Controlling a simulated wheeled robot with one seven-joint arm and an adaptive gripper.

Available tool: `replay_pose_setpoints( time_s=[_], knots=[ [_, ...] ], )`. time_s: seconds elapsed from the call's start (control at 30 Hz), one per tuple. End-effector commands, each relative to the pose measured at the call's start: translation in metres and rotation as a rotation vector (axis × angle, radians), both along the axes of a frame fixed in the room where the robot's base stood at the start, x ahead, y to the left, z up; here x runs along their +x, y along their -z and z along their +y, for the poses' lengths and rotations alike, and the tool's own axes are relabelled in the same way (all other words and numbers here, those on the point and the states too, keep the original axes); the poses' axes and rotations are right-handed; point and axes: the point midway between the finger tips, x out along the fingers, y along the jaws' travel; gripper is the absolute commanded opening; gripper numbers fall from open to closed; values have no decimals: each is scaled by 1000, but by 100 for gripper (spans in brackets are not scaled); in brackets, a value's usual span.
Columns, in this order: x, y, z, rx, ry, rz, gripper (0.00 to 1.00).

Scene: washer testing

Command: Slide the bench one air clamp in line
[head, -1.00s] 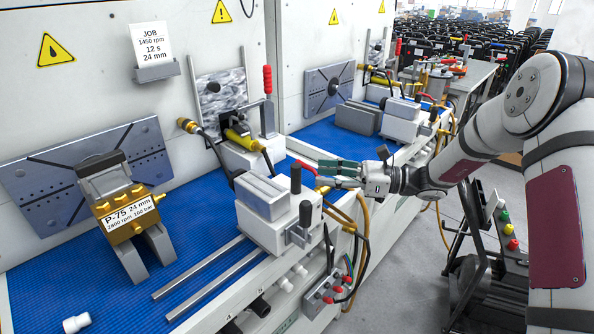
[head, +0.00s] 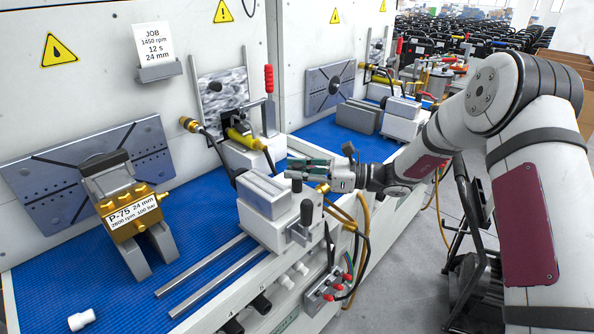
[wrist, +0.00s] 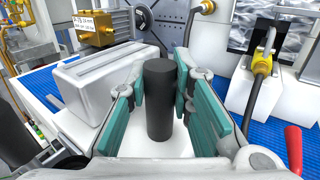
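The bench one air clamp (head: 262,228) is a white block with a grey slotted jaw, beside two parallel steel rails (head: 205,275) on the near bench. Dark upright posts stand on its right end. My gripper (head: 305,168) is just above and behind that end in the head view. In the wrist view, the green finger pads of my gripper (wrist: 170,105) are apart on either side of a black cylindrical post (wrist: 160,100), with a visible gap on the right. The clamp's slotted jaw (wrist: 95,68) lies to the left there. Contact with the post cannot be told.
A brass P-75 part (head: 130,210) sits in a grey holder to the left. A white fitting (head: 81,319) lies at the front left. A red-handled lever (head: 269,95) stands behind. Hoses (head: 362,235) and a button box (head: 330,292) hang at the front edge.

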Motion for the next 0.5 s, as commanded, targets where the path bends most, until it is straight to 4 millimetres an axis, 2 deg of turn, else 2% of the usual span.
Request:
replay_pose_setpoints(
  time_s=[0.3, 0.5],
  knots=[
    [-2, 0, 2, 0, 0, 1, 0],
    [-24, -2, 17, 1, -5, 5, 0]
  ],
)
